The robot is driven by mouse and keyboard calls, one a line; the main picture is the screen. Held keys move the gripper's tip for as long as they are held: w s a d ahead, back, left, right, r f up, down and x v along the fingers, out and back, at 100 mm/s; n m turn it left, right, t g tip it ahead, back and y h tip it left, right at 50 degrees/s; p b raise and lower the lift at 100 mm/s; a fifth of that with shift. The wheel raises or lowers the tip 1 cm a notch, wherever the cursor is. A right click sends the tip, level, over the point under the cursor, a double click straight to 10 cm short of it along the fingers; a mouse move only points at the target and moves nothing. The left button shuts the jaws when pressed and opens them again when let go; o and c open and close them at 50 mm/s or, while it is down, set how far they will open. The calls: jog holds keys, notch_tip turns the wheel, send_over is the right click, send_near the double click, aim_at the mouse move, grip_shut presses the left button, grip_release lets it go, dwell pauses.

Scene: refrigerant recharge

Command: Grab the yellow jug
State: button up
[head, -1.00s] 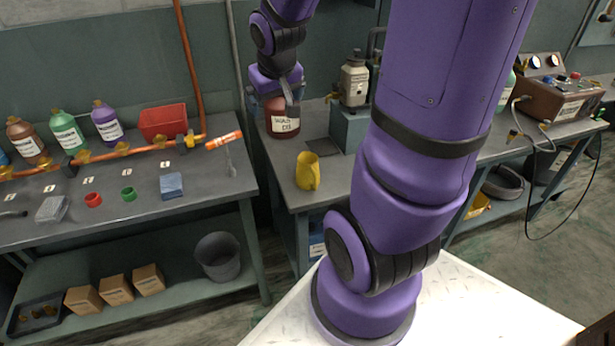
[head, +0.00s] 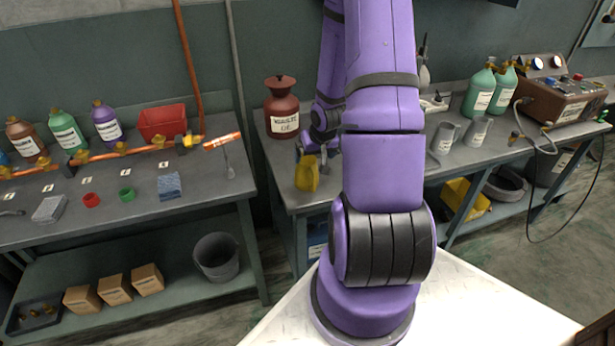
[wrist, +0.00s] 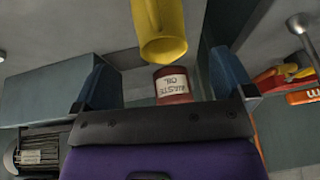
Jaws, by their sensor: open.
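The yellow jug (head: 307,173) stands upright on the middle bench near its front left corner. My gripper (head: 318,146) is low over the bench, just behind and to the right of the jug, partly hidden by my arm. In the wrist view, the yellow jug (wrist: 161,32) is ahead of my open gripper (wrist: 165,80), between the lines of the two blue fingers. No contact with the jug shows, and nothing is held.
The red waste oil jar (head: 282,112) stands behind the jug and also shows in the wrist view (wrist: 172,84). The left bench (head: 200,200) holds bottles and small parts. My arm hides much of the middle bench.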

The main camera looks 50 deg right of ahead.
aim_at(311, 168)
jog(key=x, duration=0.4)
jog(key=shift+w+f, duration=0.15)
jog(key=shift+f, duration=0.05)
jog(key=w+f, duration=0.1)
jog(key=w+d+f, duration=0.1)
jog(key=f, duration=0.1)
jog(key=shift+d+f, duration=0.15)
jog(key=shift+d, duration=0.05)
jog(key=shift+w+d+f, duration=0.1)
jog(key=shift+w+f, duration=0.2)
jog(key=shift+f, duration=0.35)
jog(key=c, duration=0.9)
